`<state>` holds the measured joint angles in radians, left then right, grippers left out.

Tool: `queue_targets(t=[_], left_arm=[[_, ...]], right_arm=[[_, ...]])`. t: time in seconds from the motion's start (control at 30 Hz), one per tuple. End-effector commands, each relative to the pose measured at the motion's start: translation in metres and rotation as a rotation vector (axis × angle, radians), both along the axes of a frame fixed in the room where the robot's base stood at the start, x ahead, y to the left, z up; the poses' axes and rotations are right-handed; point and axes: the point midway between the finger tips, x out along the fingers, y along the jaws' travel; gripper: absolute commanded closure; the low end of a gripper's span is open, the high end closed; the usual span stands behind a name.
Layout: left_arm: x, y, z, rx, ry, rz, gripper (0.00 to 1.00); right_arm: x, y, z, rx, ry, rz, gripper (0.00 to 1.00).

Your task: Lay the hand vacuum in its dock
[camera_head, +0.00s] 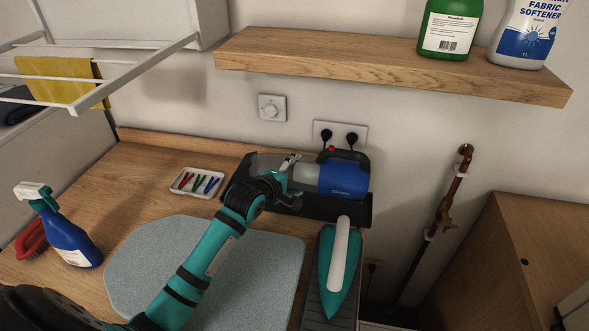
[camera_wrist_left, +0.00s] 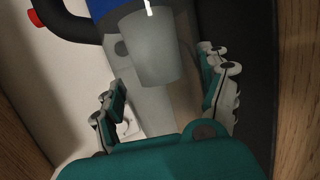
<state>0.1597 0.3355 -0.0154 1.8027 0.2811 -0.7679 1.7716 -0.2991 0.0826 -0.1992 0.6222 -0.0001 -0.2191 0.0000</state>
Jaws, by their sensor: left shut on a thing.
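The hand vacuum (camera_head: 343,181) has a blue body, a black handle with a red button, and a cloudy grey front part. It lies level along the black dock (camera_head: 352,208) at the back of the counter. I cannot tell whether it touches the dock's floor. My left gripper (camera_head: 284,182) is shut on the vacuum's front part and hides some of it. In the left wrist view, my left gripper's fingers (camera_wrist_left: 165,85) sit on either side of the vacuum's cloudy front part (camera_wrist_left: 152,50). My right gripper is not in view.
An iron (camera_head: 340,265) stands right of the pale blue mat (camera_head: 150,250), close to the dock. A pen tray (camera_head: 197,183) lies left of the dock. A blue spray bottle (camera_head: 68,235) is at the left. A wooden shelf (camera_head: 380,62) overhangs the back.

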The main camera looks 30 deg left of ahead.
Motion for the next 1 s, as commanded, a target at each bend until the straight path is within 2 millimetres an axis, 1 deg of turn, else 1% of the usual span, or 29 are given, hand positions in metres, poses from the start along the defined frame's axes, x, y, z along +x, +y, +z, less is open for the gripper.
queue_targets(t=[0.17,0.27,0.4,0.5,0.73,0.77,0.83,1.0], left_arm=[[0.002,0.000,-0.008,-0.002,-0.013,0.000,0.80],[0.001,0.000,-0.017,-0.001,-0.011,-0.001,0.80],[0.001,0.000,-0.036,0.000,-0.010,0.000,0.80],[0.001,0.000,-0.043,0.000,-0.013,0.001,0.80],[0.002,0.000,-0.045,-0.001,-0.014,0.000,0.80],[0.000,0.000,-0.050,0.001,-0.001,0.000,0.21],[0.000,0.000,-0.050,0.001,-0.001,0.000,0.12],[0.000,0.000,-0.050,0.001,-0.001,0.000,0.12]], right_arm=[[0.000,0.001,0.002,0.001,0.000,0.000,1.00],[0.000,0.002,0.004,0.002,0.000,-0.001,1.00],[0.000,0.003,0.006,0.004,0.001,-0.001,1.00],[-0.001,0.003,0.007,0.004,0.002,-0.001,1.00],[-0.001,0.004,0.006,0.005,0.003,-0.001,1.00],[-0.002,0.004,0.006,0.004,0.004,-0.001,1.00],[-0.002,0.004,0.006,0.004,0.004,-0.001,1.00],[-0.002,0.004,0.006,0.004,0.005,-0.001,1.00]])
